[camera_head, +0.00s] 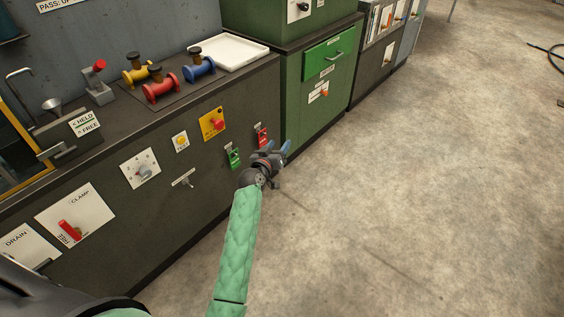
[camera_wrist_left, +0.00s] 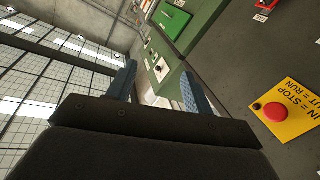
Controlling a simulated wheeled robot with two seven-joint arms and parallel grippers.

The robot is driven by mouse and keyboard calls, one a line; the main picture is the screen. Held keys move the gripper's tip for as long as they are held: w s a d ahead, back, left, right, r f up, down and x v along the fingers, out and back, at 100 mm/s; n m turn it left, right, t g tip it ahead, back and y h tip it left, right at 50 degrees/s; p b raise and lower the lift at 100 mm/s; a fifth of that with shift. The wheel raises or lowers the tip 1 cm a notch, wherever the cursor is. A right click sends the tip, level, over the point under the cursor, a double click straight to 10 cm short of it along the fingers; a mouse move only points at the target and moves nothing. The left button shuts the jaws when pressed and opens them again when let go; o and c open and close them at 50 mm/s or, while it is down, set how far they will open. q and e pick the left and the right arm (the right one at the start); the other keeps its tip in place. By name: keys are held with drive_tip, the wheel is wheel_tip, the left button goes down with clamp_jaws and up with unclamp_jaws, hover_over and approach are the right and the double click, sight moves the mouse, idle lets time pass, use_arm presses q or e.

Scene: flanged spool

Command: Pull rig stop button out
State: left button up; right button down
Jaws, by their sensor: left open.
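The rig stop button is a red mushroom knob (camera_head: 217,123) on a yellow plate (camera_head: 207,132) on the dark cabinet front. In the left wrist view the red knob (camera_wrist_left: 276,112) sits at the right edge, on its yellow plate (camera_wrist_left: 296,122) with lettering about IN = STOP and OUT = RUN. My right gripper is in neither view.
A yellow button (camera_head: 181,141), a knob (camera_head: 143,172) and the red clamp handle (camera_head: 69,230) lie leftward. Several spools stand on top.

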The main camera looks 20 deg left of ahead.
use_arm(q)
drive_tip(key=s+d+f+m+g+h, duration=0.1)
drive_tip(key=s+d+f+g, duration=0.1)
drive_tip(key=s+d, duration=0.1)
drive_tip(key=shift+s+f+m, duration=0.3)
drive_tip(key=shift+s, duration=0.45)
drive_tip(key=s+d+f+m+g, duration=0.1)
drive_tip(key=s+d+f+g, duration=0.1)
drive_tip(key=s, duration=1.2)
drive_tip(key=s+d+f+m+g, duration=0.1)
drive_tip(key=s+d+g, duration=0.3)
drive_tip(key=s, duration=1.1)
drive_tip(key=s+d+f+m+g+y, duration=0.1)
drive_tip(key=s+d+f+g, duration=0.2)
drive_tip(key=s+g, duration=0.4)
drive_tip(key=s+p, duration=0.1)
drive_tip(key=s, duration=0.7)
drive_tip(key=shift+s+f+m, duration=0.15)
drive_tip(key=shift+f+m, duration=0.15)
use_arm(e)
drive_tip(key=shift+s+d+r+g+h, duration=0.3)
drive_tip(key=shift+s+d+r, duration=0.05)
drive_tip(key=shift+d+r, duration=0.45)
